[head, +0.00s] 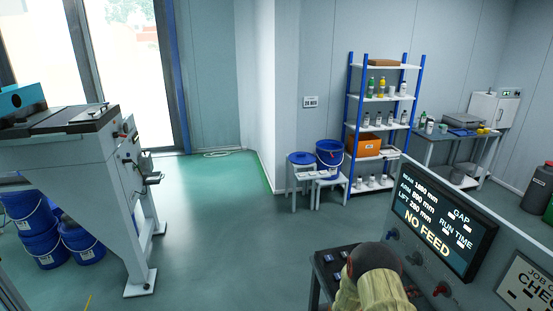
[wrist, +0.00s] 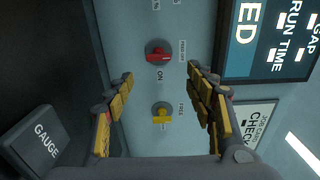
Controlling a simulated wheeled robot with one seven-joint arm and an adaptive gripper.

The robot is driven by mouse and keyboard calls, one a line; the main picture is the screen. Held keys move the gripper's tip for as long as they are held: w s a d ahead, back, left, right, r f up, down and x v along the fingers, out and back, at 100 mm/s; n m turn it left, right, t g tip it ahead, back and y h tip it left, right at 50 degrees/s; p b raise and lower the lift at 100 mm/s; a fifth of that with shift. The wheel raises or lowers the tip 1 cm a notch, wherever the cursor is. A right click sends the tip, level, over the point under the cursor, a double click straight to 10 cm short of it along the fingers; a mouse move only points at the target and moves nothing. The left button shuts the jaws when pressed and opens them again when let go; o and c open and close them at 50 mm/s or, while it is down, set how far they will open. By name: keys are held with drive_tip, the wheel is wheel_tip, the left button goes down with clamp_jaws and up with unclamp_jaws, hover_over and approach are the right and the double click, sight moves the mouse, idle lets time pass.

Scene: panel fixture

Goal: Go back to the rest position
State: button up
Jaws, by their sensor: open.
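My gripper (wrist: 162,73) is open and empty, its yellow-padded fingers spread in front of a light blue panel (wrist: 185,20). In the head view my arm, in a yellowish sleeve with a dark cap, stands before the panel (head: 470,292); the gripper fingers are hidden there. The display (head: 440,225) on the panel reads NO FEED.
A dark block labelled GAUGE (wrist: 45,140) lies left in the wrist view. A job card (head: 527,284) is on the panel's right. A blue-posted shelf (head: 384,66), a grey machine (head: 75,150) and blue buckets (head: 82,243) stand around. The green floor (head: 215,220) between is largely clear.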

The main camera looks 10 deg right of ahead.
drive_tip(key=s+a+r+m+g+y+b, duration=0.1)
drive_tip(key=s+a+r+m+y, duration=0.1)
drive_tip(key=s+a+r+m, duration=0.35)
drive_tip(key=s+a+r+m+g+y, duration=0.2)
drive_tip(key=s+r+m+y, duration=0.1)
drive_tip(key=r+m, duration=0.45)
drive_tip(key=s+a+r+m+g+y+b, duration=0.1)
drive_tip(key=s+a+r+m+y, duration=0.1)
drive_tip(key=s+a+r+m, duration=0.35)
drive_tip(key=s+a+r+m+t+y, duration=0.2)
drive_tip(key=s+a+r+m+y, duration=0.1)
drive_tip(key=a+m, duration=0.3)
drive_tip(key=s+a+r+m+t+y+b, duration=0.1)
drive_tip(key=s+a+r+m+t+y, duration=0.2)
drive_tip(key=a, duration=0.7)
drive_tip(key=s+a+r+m+t+y+b, duration=0.1)
drive_tip(key=s+a+r+m+t+y, duration=0.2)
drive_tip(key=s+a+m, duration=0.4)
drive_tip(key=shift+a+r+m+y, duration=0.55)
drive_tip(key=shift+a+m+y, duration=0.45)
drive_tip(key=shift+m, duration=0.15)
drive_tip(key=shift+w+d, duration=0.1)
drive_tip(key=shift+d, duration=0.05)
drive_tip(key=shift+c, duration=1.2)
